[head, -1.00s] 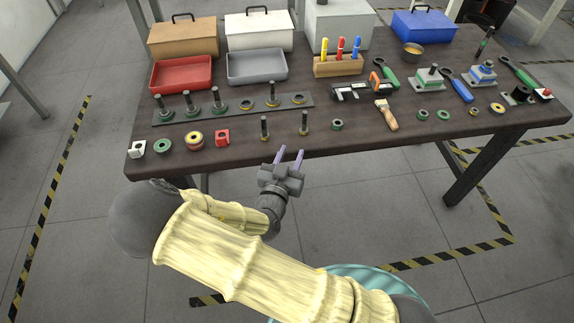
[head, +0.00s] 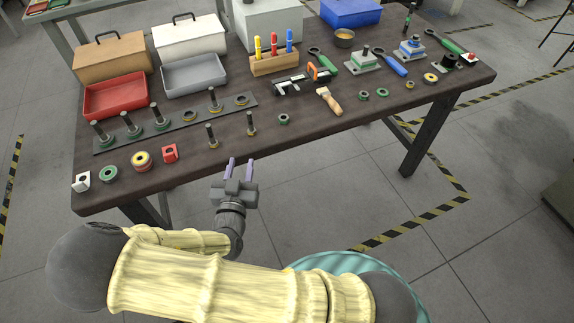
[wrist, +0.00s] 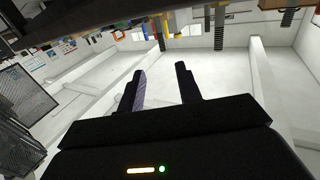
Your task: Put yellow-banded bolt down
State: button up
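Two dark bolts with yellowish lower ends stand upright near the table's front edge, the left bolt (head: 211,138) and the right bolt (head: 251,125). They are too small to tell the bands clearly. My gripper (head: 241,163) is open and empty, just off the front edge, apart from both bolts. In the wrist view its two fingers (wrist: 161,78) are spread with nothing between them. That view is upside down, and threaded shafts (wrist: 158,30) show along its top edge.
The table (head: 200,180) holds a long dark strip (head: 180,130) with several bolts and rings. A green ring (head: 284,119) lies right of the bolts. Bare tabletop surrounds the two bolts.

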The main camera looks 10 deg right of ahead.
jog(key=w+d+f+m+g+y, duration=0.15)
jog(key=d+f+g, duration=0.25)
jog(key=d+g, duration=0.45)
jog(key=s+d+r+n+g+y, duration=0.2)
jog(key=s+d+r+g, duration=0.4)
jog(key=s+d+r, duration=0.5)
jog(key=shift+s+d+r+n, duration=0.15)
jog(key=shift+d+r+n, duration=0.2)
jog(key=shift+d+n, duration=0.5)
jog(key=shift+d+g, duration=0.1)
jog(key=shift+g, duration=0.15)
